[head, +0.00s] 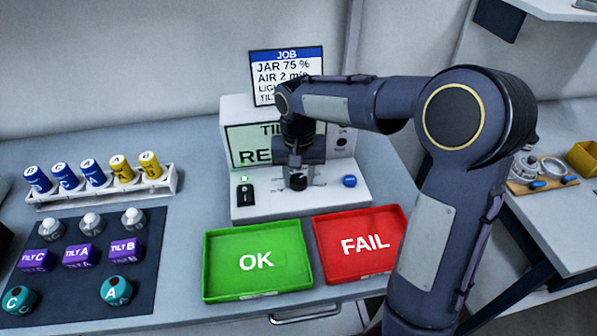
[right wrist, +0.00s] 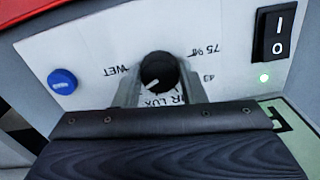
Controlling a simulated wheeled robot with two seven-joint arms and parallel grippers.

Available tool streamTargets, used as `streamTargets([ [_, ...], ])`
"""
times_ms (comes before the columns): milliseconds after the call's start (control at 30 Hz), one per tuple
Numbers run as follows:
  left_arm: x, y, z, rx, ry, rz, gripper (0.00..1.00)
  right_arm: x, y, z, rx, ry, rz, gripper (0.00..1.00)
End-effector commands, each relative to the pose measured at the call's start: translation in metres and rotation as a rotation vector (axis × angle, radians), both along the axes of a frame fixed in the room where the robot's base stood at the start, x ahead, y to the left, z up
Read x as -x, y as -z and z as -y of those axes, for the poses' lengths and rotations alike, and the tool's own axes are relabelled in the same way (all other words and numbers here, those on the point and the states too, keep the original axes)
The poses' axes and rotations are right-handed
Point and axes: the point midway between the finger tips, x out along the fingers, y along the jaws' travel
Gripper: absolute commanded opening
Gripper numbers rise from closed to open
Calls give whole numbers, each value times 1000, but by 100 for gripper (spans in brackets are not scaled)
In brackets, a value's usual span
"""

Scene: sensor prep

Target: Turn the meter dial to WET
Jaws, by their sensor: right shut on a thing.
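The meter (head: 340,205) is a white box on the bench with a pale green screen (head: 240,146), partly hidden by my right arm. Its black round dial (head: 298,182) is on the front panel. In the right wrist view the dial (right wrist: 157,70) sits between the two fingers of my right gripper (right wrist: 158,88), which is shut on it. The dial's white pointer mark slants to the lower left in that view. The WET label (right wrist: 116,70) is left of the dial, the LUX label (right wrist: 158,101) below it, partly covered. My left gripper is not in view.
A black power switch (right wrist: 274,33) with a lit green lamp and a blue button (right wrist: 62,81) flank the dial. The green OK tray (head: 225,283) and red FAIL tray (head: 335,270) lie empty in front.

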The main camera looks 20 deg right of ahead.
Motion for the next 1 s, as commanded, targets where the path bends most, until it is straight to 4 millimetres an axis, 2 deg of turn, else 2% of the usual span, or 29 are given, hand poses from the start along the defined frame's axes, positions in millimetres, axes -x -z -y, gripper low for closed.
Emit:
streamTargets([
  [500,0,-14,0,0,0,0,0,-1,-2,0,0,437,4,14],
  [1000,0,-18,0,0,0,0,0,-1,-1,1,0,605,4,14],
])
